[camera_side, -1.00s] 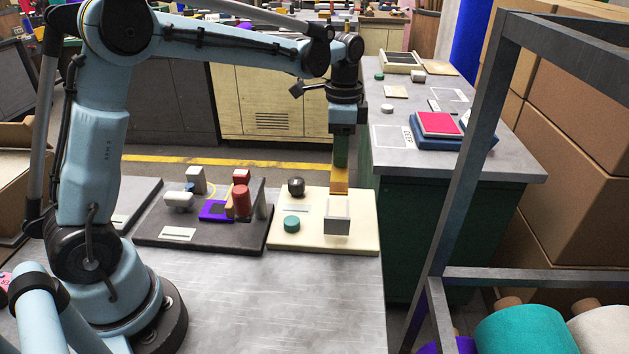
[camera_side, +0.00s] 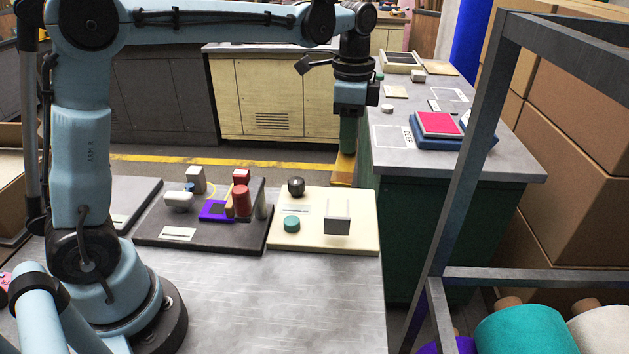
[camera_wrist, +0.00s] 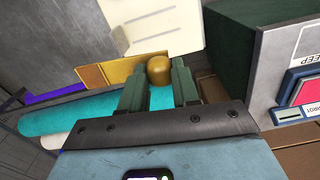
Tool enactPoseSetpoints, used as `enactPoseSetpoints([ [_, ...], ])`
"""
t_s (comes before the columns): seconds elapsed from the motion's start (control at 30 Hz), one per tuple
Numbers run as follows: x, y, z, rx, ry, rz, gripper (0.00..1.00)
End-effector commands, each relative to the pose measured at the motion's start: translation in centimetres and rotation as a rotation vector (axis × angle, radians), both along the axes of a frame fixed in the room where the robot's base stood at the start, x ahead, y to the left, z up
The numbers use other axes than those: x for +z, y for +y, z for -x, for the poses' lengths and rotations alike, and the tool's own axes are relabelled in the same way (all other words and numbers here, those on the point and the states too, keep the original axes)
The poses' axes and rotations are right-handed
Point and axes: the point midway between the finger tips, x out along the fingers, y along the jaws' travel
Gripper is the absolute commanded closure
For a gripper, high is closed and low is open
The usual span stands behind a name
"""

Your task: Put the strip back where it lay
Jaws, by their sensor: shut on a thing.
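My gripper (camera_side: 347,148) hangs in the side view beyond the back right edge of the cream board (camera_side: 366,205), near the green cabinet's corner. An ochre piece (camera_side: 344,170), which I take for the strip, is held at its fingertips. In the wrist view my gripper's green fingers (camera_wrist: 158,82) have a rounded gold thing (camera_wrist: 159,69) between their tips. A flat ochre band (camera_wrist: 125,68) shows just left of it; I cannot tell whether the two are one piece.
A dark board (camera_side: 215,242) with several items lies left. A metal rack (camera_side: 462,180) and felt rolls (camera_side: 525,330) stand right. The bench front (camera_side: 330,300) is clear.

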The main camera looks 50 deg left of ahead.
Motion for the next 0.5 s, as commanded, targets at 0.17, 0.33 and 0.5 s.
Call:
enactPoseSetpoints([
  [0.17, 0.4, -4.7, 3.0, -0.151, 0.001, 0.001, 1.00],
  [0.33, 0.4, -9.5, 7.5, -0.339, 0.003, 0.001, 1.00],
  [0.5, 0.2, -12.6, 11.6, -0.496, 0.004, 0.001, 1.00],
])
